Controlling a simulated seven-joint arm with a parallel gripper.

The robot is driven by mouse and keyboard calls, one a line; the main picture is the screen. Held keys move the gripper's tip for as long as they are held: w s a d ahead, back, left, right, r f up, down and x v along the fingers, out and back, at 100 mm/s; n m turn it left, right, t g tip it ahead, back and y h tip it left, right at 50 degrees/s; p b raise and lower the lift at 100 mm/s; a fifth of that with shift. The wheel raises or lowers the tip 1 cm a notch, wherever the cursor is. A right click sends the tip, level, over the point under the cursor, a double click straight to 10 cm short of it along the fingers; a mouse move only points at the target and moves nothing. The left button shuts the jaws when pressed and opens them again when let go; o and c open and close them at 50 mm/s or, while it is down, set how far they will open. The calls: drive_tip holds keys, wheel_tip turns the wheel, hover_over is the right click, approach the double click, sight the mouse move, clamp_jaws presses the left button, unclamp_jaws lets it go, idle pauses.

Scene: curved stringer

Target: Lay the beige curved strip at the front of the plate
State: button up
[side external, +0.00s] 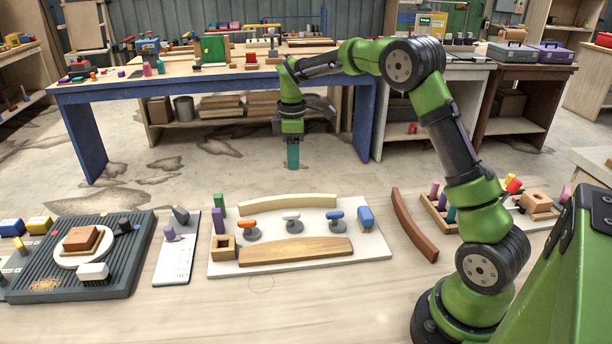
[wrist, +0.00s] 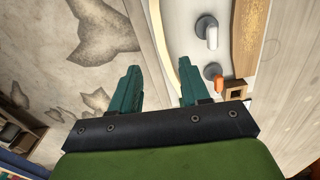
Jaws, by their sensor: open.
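The beige curved strip (side external: 287,204) lies along the far edge of the white plate (side external: 372,251) in the side view, its ends bending toward the camera. In the wrist view part of the strip (wrist: 185,62) shows beside the right finger, which hides some of it. A brown wooden curved strip (side external: 296,251) lies along the plate's near edge in the side view. My gripper (side external: 292,157) hangs fingers down, well above and beyond the plate's far edge. In the wrist view my gripper (wrist: 160,75) is open, with nothing between its teal fingers.
Orange, white and blue knobs (side external: 291,218) stand between the two strips. A reddish-brown curved strip (side external: 414,228) lies right of the plate.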

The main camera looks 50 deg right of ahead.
wheel_tip(320, 180, up, 5)
drive_tip(key=shift+r, duration=0.1)
idle(0.4)
drive_tip(key=s+a+r+m+t, duration=0.1)
drive_tip(key=s+a+m, duration=0.3)
drive_tip(key=s, duration=0.4)
drive_tip(key=s+a+r+m+t+y, duration=0.1)
drive_tip(key=s+a+r+m+t, duration=0.1)
drive_tip(key=s+a, duration=0.4)
drive_tip(key=s+a+r+m+t+y, duration=0.1)
drive_tip(key=s+a+m+t, duration=0.3)
drive_tip(key=s, duration=0.6)
drive_tip(key=shift+s+a+r+m, duration=0.25)
drive_tip(key=shift+a+m, duration=0.6)
drive_tip(key=shift+m, duration=0.25)
